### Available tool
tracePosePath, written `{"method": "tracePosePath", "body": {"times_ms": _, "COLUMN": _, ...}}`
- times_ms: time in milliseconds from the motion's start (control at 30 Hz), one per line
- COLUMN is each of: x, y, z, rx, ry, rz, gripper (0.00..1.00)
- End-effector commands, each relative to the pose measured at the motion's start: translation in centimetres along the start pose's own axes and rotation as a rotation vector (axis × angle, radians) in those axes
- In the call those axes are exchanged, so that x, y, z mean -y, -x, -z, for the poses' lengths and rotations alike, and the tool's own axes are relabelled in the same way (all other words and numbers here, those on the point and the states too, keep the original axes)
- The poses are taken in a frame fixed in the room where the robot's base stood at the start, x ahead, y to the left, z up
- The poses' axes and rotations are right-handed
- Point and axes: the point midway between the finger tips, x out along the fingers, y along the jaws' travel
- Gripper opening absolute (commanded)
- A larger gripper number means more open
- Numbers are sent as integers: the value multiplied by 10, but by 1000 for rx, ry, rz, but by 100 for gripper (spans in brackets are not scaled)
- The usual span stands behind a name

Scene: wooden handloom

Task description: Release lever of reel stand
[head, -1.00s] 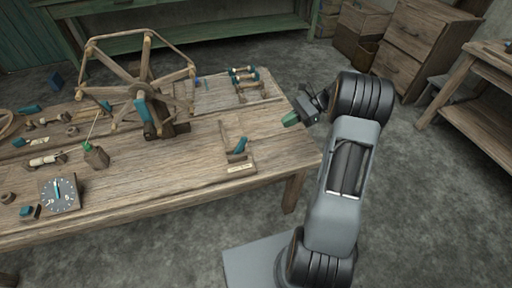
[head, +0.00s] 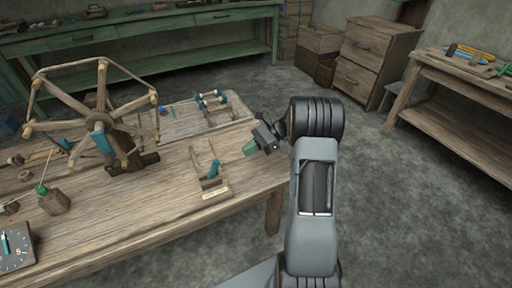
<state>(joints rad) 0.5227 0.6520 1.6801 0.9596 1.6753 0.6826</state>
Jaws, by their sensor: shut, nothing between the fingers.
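Which of the two is the reel stand I cannot tell for sure. My gripper (head: 249,148), with green tips, is shut and empty. In the picture it is just right of the teal lever and slightly higher, with a gap between them.
A green bench (head: 130,35) is behind, and another table (head: 470,85) with tools at right. Floor between is clear.

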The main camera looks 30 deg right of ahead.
Motion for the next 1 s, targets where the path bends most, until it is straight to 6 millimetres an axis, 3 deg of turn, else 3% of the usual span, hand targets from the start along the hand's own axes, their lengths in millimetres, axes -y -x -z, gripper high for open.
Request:
{"method": "tracePosePath", "body": {"times_ms": 200, "x": 0, "y": -42, "z": 2, "rx": -1, "ry": 2, "rz": -4, "gripper": 0}}
{"method": "tracePosePath", "body": {"times_ms": 400, "x": 0, "y": -62, "z": -14, "rx": -2, "ry": 4, "rz": -1, "gripper": 0}}
{"method": "tracePosePath", "body": {"times_ms": 633, "x": 0, "y": -72, "z": -26, "rx": -1, "ry": 1, "rz": -1, "gripper": 0}}
{"method": "tracePosePath", "body": {"times_ms": 1000, "x": 0, "y": -74, "z": -28, "rx": -1, "ry": 0, "rz": 0, "gripper": 0}}
